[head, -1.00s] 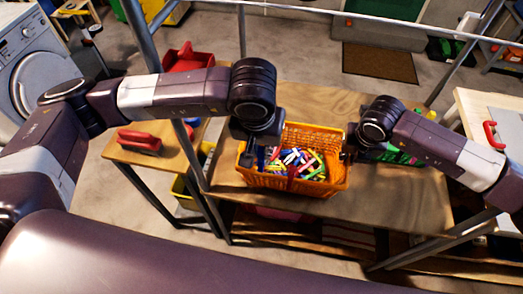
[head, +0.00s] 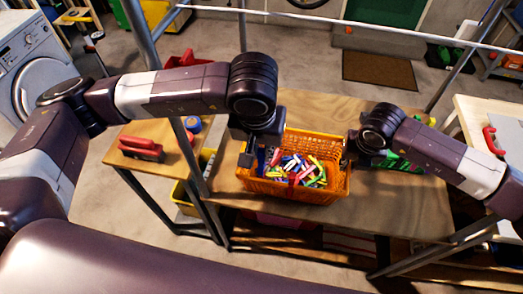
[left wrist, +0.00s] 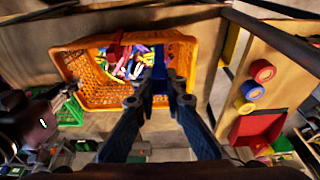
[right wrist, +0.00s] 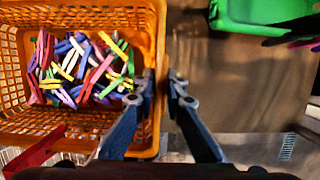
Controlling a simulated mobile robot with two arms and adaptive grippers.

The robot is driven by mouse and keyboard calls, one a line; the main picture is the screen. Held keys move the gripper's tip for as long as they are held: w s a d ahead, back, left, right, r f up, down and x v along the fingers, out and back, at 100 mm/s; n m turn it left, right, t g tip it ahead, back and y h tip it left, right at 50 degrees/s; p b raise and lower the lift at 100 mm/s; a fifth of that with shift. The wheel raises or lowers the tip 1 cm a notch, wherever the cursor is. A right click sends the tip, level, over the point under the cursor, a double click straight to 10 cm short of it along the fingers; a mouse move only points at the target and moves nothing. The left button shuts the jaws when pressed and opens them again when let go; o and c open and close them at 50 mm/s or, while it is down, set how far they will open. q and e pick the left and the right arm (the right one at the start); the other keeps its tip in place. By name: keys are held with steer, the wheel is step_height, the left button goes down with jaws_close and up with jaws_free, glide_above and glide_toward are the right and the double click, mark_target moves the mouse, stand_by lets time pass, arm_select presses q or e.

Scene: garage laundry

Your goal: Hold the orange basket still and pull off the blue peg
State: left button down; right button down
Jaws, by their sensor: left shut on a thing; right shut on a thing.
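The orange basket (head: 333,188) stands on the wooden table, holding a heap of coloured pegs (head: 300,170). My left gripper (head: 250,158) is at its left end, shut on the blue peg (left wrist: 161,86) at the rim. The blue peg also shows in the head view (head: 261,160); whether it still grips the rim I cannot tell. My right gripper (right wrist: 163,78) is shut on the basket's rim at the opposite end, one finger inside and one outside. In the head view its fingertips are partly hidden by its own arm.
A green container (right wrist: 262,10) stands beside the basket, past my right gripper. Bare tabletop (head: 400,210) lies to the right of the basket.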

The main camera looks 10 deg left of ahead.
steer(key=c, duration=1.9)
jaws_free()
arm_select(q)
steer(key=shift+w, duration=0.1)
steer(key=shift+r, duration=0.15)
arm_select(e)
steer(key=shift+r, duration=0.1)
